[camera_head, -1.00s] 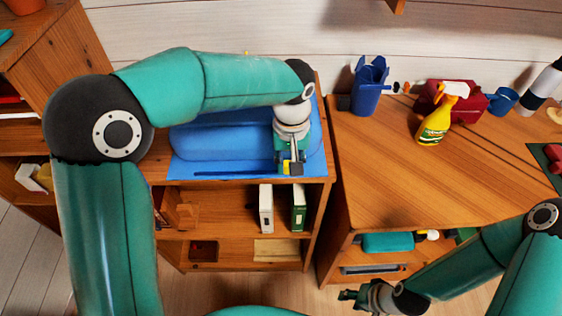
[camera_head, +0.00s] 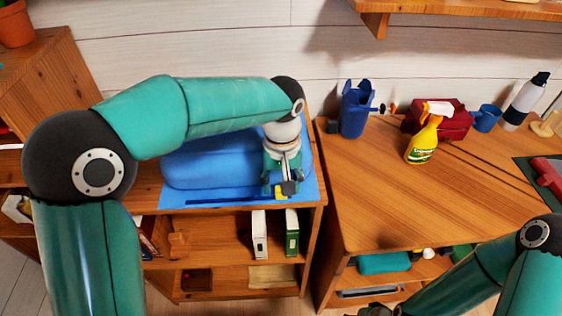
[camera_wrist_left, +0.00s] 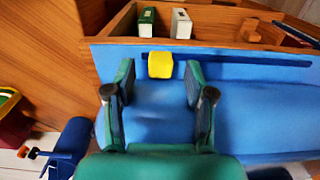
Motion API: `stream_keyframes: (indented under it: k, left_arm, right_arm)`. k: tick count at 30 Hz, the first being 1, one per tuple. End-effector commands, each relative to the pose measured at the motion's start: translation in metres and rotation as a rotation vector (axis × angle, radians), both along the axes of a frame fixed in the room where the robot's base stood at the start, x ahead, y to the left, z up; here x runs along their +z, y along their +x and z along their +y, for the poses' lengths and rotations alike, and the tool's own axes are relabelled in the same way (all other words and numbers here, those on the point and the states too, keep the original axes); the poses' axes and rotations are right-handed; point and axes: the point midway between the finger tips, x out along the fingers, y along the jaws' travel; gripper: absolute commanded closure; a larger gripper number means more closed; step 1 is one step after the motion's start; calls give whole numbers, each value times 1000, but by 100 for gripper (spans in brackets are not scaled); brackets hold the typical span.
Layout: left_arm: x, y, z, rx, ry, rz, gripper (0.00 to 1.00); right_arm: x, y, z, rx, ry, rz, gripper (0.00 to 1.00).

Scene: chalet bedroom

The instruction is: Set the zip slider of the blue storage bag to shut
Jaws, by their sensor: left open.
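The blue storage bag (camera_head: 215,160) lies on the left shelf unit's top. A dark zip track (camera_head: 222,201) runs along its front flap; it also shows in the left wrist view (camera_wrist_left: 240,60). The yellow zip slider (camera_wrist_left: 160,65) sits near the track's left end in that view, the right end in the head view. My left gripper (camera_head: 281,187) points down over the flap. In the wrist view its open fingers (camera_wrist_left: 157,80) stand either side of the slider, with gaps showing; contact is not seen. My right gripper (camera_head: 376,311) is mostly cut off at the bottom edge.
The right desk (camera_head: 400,195) holds a blue watering can (camera_head: 356,110), a yellow spray bottle (camera_head: 422,142), a red box (camera_head: 455,122) and a blue mug (camera_head: 487,118). Binders (camera_head: 259,234) stand on the shelf below the bag. The desk's middle is clear.

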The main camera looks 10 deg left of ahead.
Motion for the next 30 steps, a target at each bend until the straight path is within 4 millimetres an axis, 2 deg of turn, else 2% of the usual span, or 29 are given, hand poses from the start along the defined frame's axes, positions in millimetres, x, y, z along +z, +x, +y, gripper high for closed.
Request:
stream_keyframes:
  k: [9, 15, 21, 30]
  left_arm:
    - [64, 0, 0, -1, -3, -5, 46]
    - [91, -1, 0, -1, -2, -3, 46]
    - [99, -2, 0, -2, -1, 0, 46]
    - [98, -1, 0, -2, -1, 0, 46]
  right_arm:
    - [0, 0, 0, 0, 0, 0, 60]
    - [0, 0, 0, 0, 0, 0, 60]
    - [0, 0, 0, 0, 0, 0, 60]
    - [-1, 0, 0, 0, 0, 0, 60]
